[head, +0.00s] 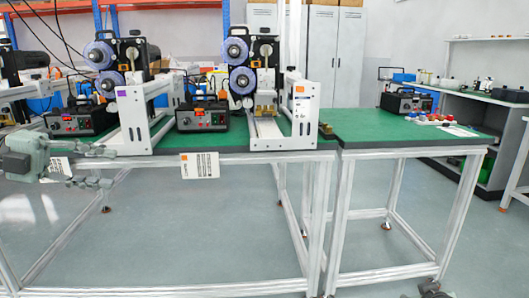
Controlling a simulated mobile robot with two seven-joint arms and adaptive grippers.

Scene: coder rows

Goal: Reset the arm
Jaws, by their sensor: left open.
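My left gripper (108,167) comes in from the left edge, in front of the near edge of the green-topped table (240,152). Its grey fingers point right, are apart, and hold nothing. It looks clear of the table, with floor visible below it. A small grey part of my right gripper (432,289) shows at the bottom right edge, low over the floor. Most of it is cut off, so its fingers cannot be made out.
Coder machines with purple reels (242,80) stand in white frames on the table. Black control boxes (202,118) sit beside them. A white label card (200,165) hangs at the front edge. A second green table (400,130) adjoins at right. Grey shelving (485,100) stands beyond.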

